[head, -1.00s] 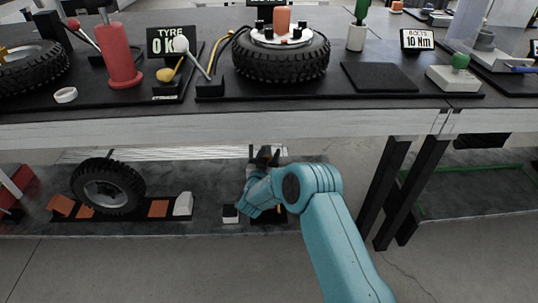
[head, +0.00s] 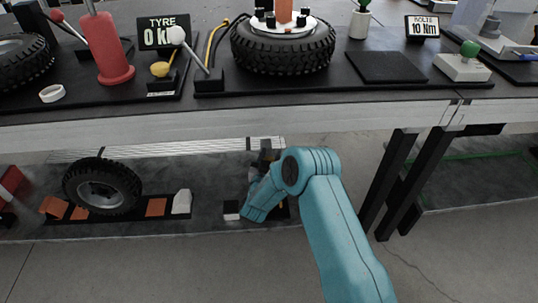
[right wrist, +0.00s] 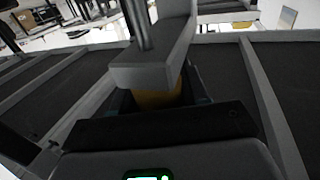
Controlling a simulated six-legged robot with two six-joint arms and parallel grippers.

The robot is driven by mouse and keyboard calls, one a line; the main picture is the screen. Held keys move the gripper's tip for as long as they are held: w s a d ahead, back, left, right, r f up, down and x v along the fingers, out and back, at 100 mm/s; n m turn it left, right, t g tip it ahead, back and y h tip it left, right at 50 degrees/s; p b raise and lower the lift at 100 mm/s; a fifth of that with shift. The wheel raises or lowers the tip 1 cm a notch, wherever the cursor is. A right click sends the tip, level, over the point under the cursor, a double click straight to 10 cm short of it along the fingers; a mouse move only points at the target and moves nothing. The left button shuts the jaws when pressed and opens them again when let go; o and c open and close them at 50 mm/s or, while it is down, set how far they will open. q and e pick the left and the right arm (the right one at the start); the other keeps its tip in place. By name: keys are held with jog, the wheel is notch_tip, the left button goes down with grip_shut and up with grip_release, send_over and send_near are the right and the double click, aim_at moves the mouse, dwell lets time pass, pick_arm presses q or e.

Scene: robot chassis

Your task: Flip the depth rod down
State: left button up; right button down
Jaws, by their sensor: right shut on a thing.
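My right gripper (head: 266,157) is low at the shelf under the bench, and its fingertips are mostly hidden by my own wrist in the head view. In the right wrist view the dark jaws (right wrist: 157,101) are shut around a yellow-orange piece (right wrist: 158,96). A grey block (right wrist: 150,66) sits right above that piece. A thin grey rod (right wrist: 138,22) rises from the block, tilted slightly to the left. I cannot tell for certain that it is the depth rod. My left gripper is not in view.
The bench edge (head: 230,125) runs above my right arm. On the lower shelf (head: 215,160) a small tyre (head: 70,190) stands at left beside orange blocks and a white block (head: 182,202). Black bench legs (head: 393,185) stand to the right. Floor in front is clear.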

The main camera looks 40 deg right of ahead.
jog(key=c, duration=0.8)
grip_release()
jog(key=shift+f, duration=0.25)
jog(key=shift+o, duration=0.8)
jog(key=shift+f, duration=0.1)
jog(key=shift+s, duration=0.1)
jog(key=shift+a+r, duration=0.1)
jog(key=shift+r, duration=0.1)
jog(key=shift+s+a, duration=0.15)
jog(key=shift+a, duration=0.1)
jog(key=p+v, duration=0.4)
jog(key=v, duration=1.1)
jog(key=shift+s+a+p, duration=0.15)
jog(key=shift+s+p, duration=0.2)
jog(key=shift+p, duration=0.05)
